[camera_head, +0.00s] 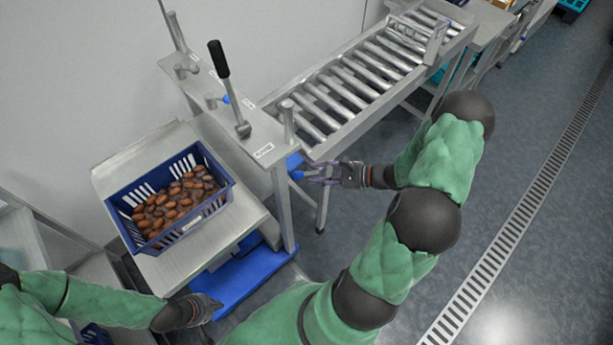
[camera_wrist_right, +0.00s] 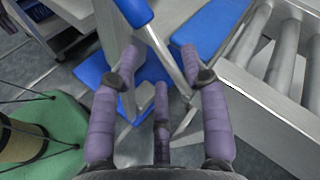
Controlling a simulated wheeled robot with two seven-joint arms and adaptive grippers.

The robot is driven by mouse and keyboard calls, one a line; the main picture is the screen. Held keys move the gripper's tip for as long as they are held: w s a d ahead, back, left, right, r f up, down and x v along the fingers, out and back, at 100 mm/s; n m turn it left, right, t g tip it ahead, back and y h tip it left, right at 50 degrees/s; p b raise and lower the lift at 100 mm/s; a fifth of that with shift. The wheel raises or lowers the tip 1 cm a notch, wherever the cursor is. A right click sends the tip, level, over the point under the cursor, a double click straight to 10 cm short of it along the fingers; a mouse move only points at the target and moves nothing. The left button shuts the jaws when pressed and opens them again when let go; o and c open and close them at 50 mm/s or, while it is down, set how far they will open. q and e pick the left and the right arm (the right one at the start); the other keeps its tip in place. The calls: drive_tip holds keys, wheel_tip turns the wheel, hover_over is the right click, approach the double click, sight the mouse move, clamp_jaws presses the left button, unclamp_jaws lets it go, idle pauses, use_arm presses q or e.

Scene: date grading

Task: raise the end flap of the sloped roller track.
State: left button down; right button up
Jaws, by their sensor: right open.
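The sloped roller track (camera_head: 350,85) runs from the upper right down to a steel stand. A blue panel, seemingly the end flap (camera_head: 293,161), shows at its lower end; it also shows in the right wrist view (camera_wrist_right: 218,25), hanging beside the rollers. A blue-tipped handle (camera_head: 297,175) on a metal rod sits just below it; its grip shows in the wrist view (camera_wrist_right: 134,11). My right gripper (camera_head: 313,177) is open at this handle, its purple fingers spread either side of the rod (camera_wrist_right: 158,65); contact is unclear. My left gripper (camera_head: 207,307) is low at left, away from the track.
A blue crate of brown dates (camera_head: 222,203) stands on a metal table (camera_head: 180,270) at left. A black-handled lever (camera_head: 219,58) rises from the steel stand (camera_head: 262,135). A blue platform (camera_head: 235,285) lies low below. The floor at right is clear, with a drain grate (camera_head: 520,220).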

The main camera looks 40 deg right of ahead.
drive_tip(key=shift+b+x, duration=0.4)
drive_tip(key=shift+x, duration=1.65)
clamp_jaws()
